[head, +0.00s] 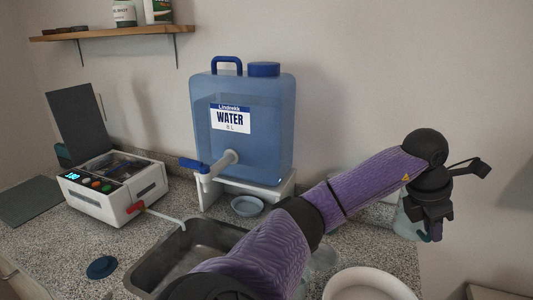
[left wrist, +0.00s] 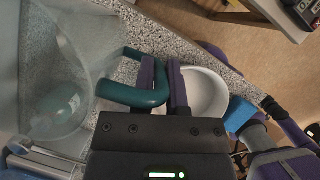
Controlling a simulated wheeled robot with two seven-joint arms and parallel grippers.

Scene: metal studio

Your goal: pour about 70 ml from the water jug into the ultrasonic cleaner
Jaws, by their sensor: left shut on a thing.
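The ultrasonic cleaner (head: 115,187) is a white box at the left of the head view, its dark lid raised, its basin open and its display lit. The water jug (head: 406,222) is clear with a teal handle; it shows at the right of the head view, partly hidden by my gripper. My left gripper (head: 432,212) is shut on the teal handle (left wrist: 135,95), as the left wrist view shows. The clear jug body (left wrist: 65,85) lies left of the fingers there. Its water level is not clear. The jug is far right of the cleaner.
A blue water canister (head: 265,125) with a tap stands on a white stand (head: 283,193) between cleaner and jug. A metal sink (head: 172,257) lies in front. A white bowl (head: 368,284) is at front right. A dark blue lid (head: 102,267) lies on the counter.

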